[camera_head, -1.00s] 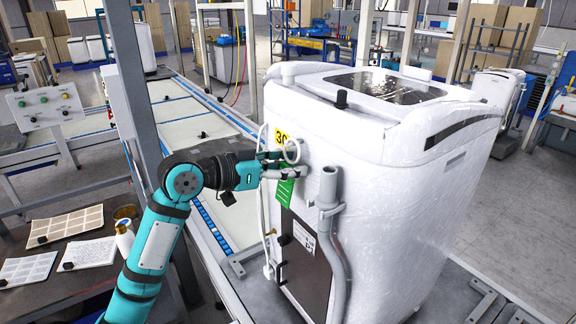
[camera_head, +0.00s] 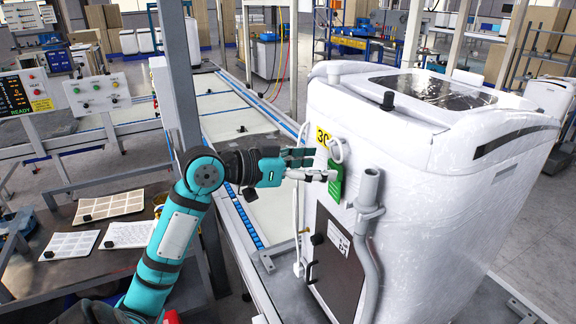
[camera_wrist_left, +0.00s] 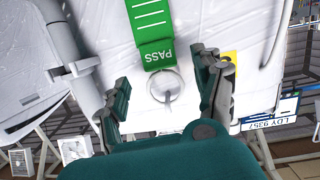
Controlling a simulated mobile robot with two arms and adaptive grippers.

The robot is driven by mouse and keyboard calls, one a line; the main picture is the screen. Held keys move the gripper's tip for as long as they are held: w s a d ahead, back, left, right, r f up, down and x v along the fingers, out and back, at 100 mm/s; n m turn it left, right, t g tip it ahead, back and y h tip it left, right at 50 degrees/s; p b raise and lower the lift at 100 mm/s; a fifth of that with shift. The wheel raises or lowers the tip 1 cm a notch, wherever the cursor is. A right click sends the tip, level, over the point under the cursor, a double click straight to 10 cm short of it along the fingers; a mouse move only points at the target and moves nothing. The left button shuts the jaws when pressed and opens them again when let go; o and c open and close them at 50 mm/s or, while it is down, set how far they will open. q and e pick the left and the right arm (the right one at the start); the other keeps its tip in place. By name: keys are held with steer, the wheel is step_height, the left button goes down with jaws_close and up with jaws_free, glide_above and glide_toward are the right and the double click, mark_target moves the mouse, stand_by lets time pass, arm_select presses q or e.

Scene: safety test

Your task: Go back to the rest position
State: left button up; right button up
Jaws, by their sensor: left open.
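My left gripper (camera_head: 322,165) is open and empty in front of the side of a large white wrapped machine (camera_head: 440,180). A green tag (camera_head: 336,182) hangs on that side, just past the fingertips. In the left wrist view, the green tag (camera_wrist_left: 152,30) reads "PASS" and has a metal ring (camera_wrist_left: 165,85) around a small peg. There the two fingers of my left gripper (camera_wrist_left: 163,90) stand wide apart, one on each side of the ring. Whether a finger touches the machine cannot be told. My right gripper is not in view.
A grey pipe (camera_head: 367,220) runs down the machine close to the tag. A grey post (camera_head: 182,90) stands behind my left arm. A table with card trays (camera_head: 110,206) is at the lower left. Control panels (camera_head: 98,93) stand at the left.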

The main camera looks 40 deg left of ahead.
arm_select(q)
steer(key=v, duration=0.8)
steer(key=shift+s, duration=0.3)
steer(key=shift+a, duration=0.15)
